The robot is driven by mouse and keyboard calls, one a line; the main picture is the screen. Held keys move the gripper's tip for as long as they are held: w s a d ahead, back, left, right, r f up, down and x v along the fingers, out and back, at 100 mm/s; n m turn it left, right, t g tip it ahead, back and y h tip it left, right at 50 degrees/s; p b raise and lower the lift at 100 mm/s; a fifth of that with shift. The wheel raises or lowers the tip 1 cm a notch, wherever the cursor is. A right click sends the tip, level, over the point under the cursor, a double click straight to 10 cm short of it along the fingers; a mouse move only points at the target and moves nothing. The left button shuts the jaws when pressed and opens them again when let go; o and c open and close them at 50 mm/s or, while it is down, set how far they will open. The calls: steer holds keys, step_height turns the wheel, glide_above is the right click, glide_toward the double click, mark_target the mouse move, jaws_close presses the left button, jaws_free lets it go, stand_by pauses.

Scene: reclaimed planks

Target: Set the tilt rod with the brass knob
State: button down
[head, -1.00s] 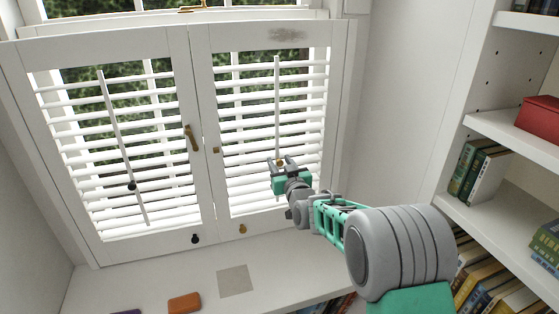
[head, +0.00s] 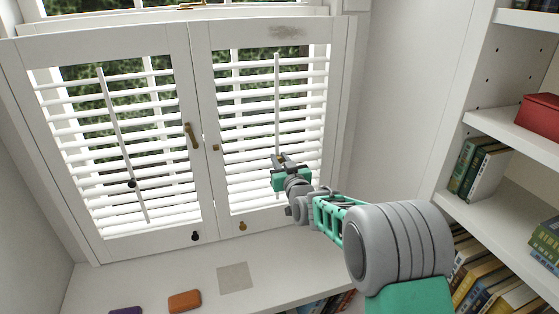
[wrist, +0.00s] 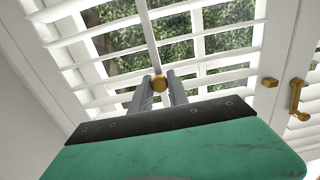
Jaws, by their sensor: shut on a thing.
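The right shutter has a white tilt rod (head: 277,95) running down the front of its slats. Its brass knob (wrist: 158,83) sits between my two finger tips in the wrist view, and the rod rises above it. My gripper (head: 283,158) is shut on this knob at the lower half of the right shutter. In the head view the gripper mostly hides the knob. The right shutter's slats (head: 245,122) are partly open, with greenery showing through the gaps. The left shutter has its own tilt rod (head: 115,125) with a dark knob (head: 131,183), apart from my gripper.
Brass fittings (head: 192,136) sit where the shutters meet. A dark catch (head: 195,236) and a brass catch (head: 242,226) are on the bottom rails. An orange block (head: 184,301) and a grey square (head: 235,276) lie on the sill. A bookshelf (head: 500,220) stands at the right.

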stand_by(0.9)
step_height(320, 180, down, 5)
steer(key=b, duration=0.5)
steer(key=c, duration=1.3)
jaws_free()
steer(key=shift+o, duration=0.2)
steer(key=b+v, duration=0.1)
steer(key=v, duration=0.7)
